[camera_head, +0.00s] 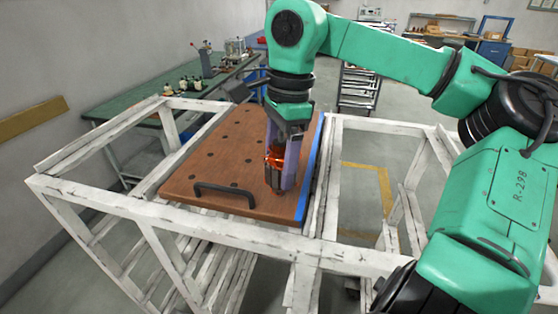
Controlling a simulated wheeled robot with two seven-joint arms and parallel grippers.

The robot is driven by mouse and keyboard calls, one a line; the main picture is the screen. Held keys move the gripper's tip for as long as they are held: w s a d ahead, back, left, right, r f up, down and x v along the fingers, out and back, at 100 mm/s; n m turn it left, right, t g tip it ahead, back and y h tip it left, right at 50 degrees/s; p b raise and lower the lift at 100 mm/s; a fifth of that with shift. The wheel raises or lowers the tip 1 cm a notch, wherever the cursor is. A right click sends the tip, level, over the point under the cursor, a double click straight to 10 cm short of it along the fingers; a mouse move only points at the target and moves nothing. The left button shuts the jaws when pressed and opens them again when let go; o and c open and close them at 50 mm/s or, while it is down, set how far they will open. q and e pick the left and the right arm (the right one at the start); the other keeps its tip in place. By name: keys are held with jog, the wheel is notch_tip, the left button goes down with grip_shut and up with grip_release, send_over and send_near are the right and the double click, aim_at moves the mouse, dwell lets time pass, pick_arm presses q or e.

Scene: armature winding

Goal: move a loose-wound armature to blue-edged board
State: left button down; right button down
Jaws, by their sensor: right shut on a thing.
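The blue-edged board (215,165) is a brown wooden panel with several dark holes, a black handle at its near edge and a blue strip along its right edge. It lies on a white frame. My right gripper (281,172) points down over the right part of the board, close to the blue edge. It is shut on an armature (273,160) with orange copper windings and a dark lower part. The gripper fingers hide part of the armature. I cannot tell whether its lower end touches the board. My left gripper is not in view.
The white, worn frame (210,237) has open gaps left and right of the board. A green workbench (170,100) with small machines stands behind to the left. A metal rack (358,88) stands at the back. The rest of the board top is clear.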

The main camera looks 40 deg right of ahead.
jog(key=shift+f+b, duration=0.6)
jog(key=shift+f, duration=0.4)
dwell(0.6)
grip_release()
jog(key=shift+r, duration=0.3)
jog(key=r, duration=0.4)
jog(key=d+r, duration=0.1)
jog(key=r, duration=0.9)
jog(key=shift+s+d, duration=0.25)
jog(key=shift+s, duration=0.05)
notch_tip(320, 180, up, 12)
jog(key=d+p, duration=0.1)
jog(key=p, duration=0.7)
jog(key=shift+s+d, duration=0.25)
